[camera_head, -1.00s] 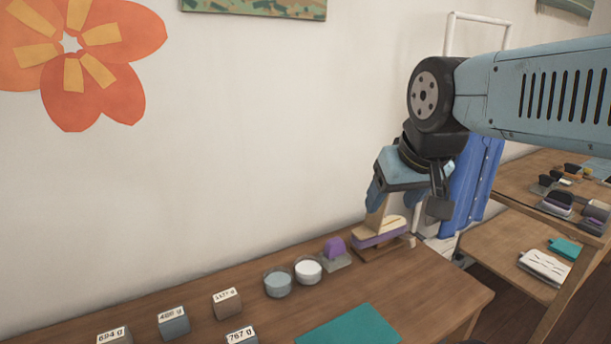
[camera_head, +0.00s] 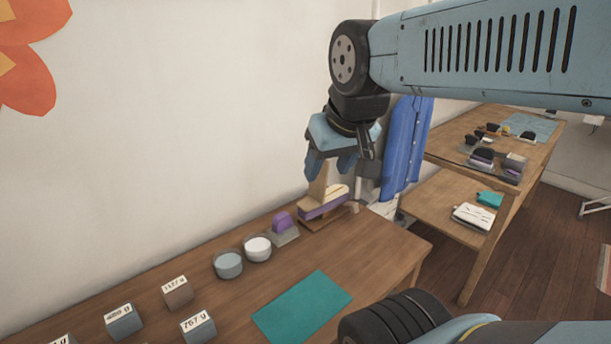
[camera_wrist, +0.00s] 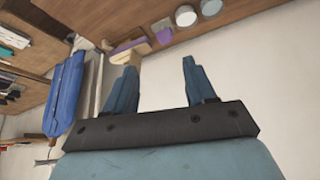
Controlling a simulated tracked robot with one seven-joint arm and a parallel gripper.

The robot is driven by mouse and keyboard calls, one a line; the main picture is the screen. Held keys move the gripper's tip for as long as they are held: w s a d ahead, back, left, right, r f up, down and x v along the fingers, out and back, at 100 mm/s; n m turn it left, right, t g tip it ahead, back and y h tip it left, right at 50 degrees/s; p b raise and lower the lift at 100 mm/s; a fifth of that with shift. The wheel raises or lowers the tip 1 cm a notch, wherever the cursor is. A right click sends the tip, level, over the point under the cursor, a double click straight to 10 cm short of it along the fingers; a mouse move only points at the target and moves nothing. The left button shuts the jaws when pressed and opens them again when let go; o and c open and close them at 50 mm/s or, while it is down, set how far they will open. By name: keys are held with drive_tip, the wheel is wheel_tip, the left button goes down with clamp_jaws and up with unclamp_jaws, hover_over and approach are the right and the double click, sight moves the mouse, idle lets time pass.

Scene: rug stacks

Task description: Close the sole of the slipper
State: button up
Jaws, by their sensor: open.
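The slipper (camera_head: 323,207) is a purple and beige piece on a wooden stand (camera_head: 335,219) near the back right of the worktable. A beige flap (camera_head: 319,187), perhaps its sole, stands up steeply at its left end. My gripper (camera_head: 328,172) is open just above the slipper, its fingers pointing down near the flap's top. I cannot tell whether they touch. In the wrist view, the slipper (camera_wrist: 124,47) lies beyond the two spread fingertips (camera_wrist: 159,62), with nothing visible between them.
A purple piece on a grey block (camera_head: 283,226), two round cups (camera_head: 257,248) and several labelled weights (camera_head: 177,291) stand left of the slipper. A teal mat (camera_head: 302,307) lies at the front. A wall rises close behind. A blue garment (camera_head: 405,145) hangs right, before wooden shelves (camera_head: 460,198).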

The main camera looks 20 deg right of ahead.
drive_tip(key=shift+w+r, duration=0.15)
drive_tip(key=shift+w, duration=0.25)
drive_tip(key=shift+c, duration=0.8)
drive_tip(key=w, duration=0.3)
drive_tip(key=w+d+r+n+g+h, duration=0.1)
drive_tip(key=w, duration=0.3)
drive_tip(key=w+d+g, duration=0.1)
drive_tip(key=w, duration=0.3)
drive_tip(key=shift+w+r+n+h, duration=0.2)
drive_tip(key=shift+r+n+h, duration=0.1)
drive_tip(key=shift+r, duration=0.1)
clamp_jaws()
drive_tip(key=w+d+f+n+g+h, duration=0.1)
drive_tip(key=w+f, duration=0.1)
drive_tip(key=w, duration=0.6)
drive_tip(key=w+d+f+n+g+h, duration=0.1)
drive_tip(key=w+f, duration=0.1)
drive_tip(key=w, duration=0.5)
drive_tip(key=w+d+f, duration=0.2)
drive_tip(key=d+f, duration=0.4)
drive_tip(key=f, duration=0.4)
drive_tip(key=shift+w+d, duration=0.35)
drive_tip(key=shift+d, duration=0.05)
